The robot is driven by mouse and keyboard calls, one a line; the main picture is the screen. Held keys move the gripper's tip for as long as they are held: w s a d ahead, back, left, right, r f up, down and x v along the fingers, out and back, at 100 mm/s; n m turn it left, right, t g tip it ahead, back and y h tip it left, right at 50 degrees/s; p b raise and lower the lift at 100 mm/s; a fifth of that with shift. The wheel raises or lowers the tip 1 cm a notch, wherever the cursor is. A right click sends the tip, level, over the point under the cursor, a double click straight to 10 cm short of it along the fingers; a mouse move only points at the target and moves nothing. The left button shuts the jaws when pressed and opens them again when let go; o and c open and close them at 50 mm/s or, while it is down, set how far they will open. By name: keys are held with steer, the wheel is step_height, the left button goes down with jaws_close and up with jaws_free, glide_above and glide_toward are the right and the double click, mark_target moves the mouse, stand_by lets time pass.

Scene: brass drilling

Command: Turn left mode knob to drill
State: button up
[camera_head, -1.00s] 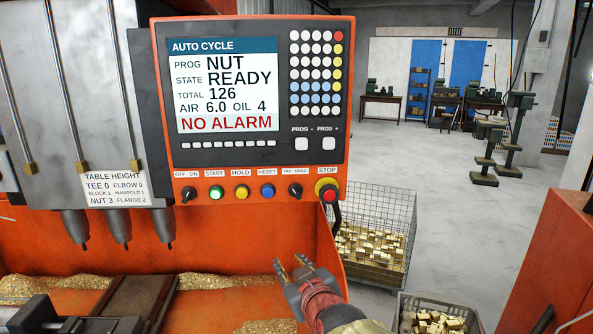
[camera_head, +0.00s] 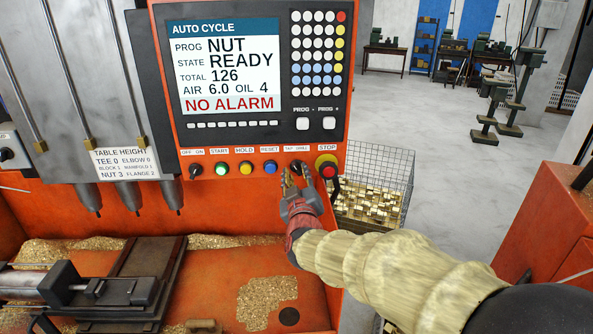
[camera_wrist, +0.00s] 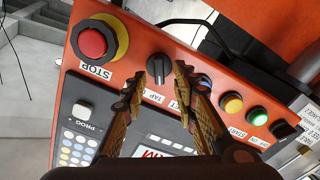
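The black TAP/DRILL mode knob (camera_head: 295,165) is on the lower strip of the orange control panel, left of the STOP button. In the head view my gripper partly covers it. In the wrist view the knob (camera_wrist: 158,66) shows just beyond the left fingertip, and its pointer direction is hard to read. In the earlier head view it leans up-left, toward TAP. My gripper (camera_head: 295,176) is in front of the knob, open and empty. In the wrist view its fingertips (camera_wrist: 170,72) stand apart, with the knob nearer the left one. I cannot tell whether they touch it.
The red STOP button (camera_head: 327,170) is close on the right, and the blue RESET button (camera_head: 270,167) close on the left. The black OFF/ON knob (camera_head: 196,171) is farther left. Another dark knob (camera_head: 6,154) shows at the left edge. A wire cage (camera_head: 375,190) holds brass parts.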

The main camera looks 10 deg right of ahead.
steer(key=shift+w+d, duration=0.15)
steer(key=shift+w, duration=0.55)
steer(key=c, duration=0.3)
steer(key=c, duration=0.4)
jaws_close()
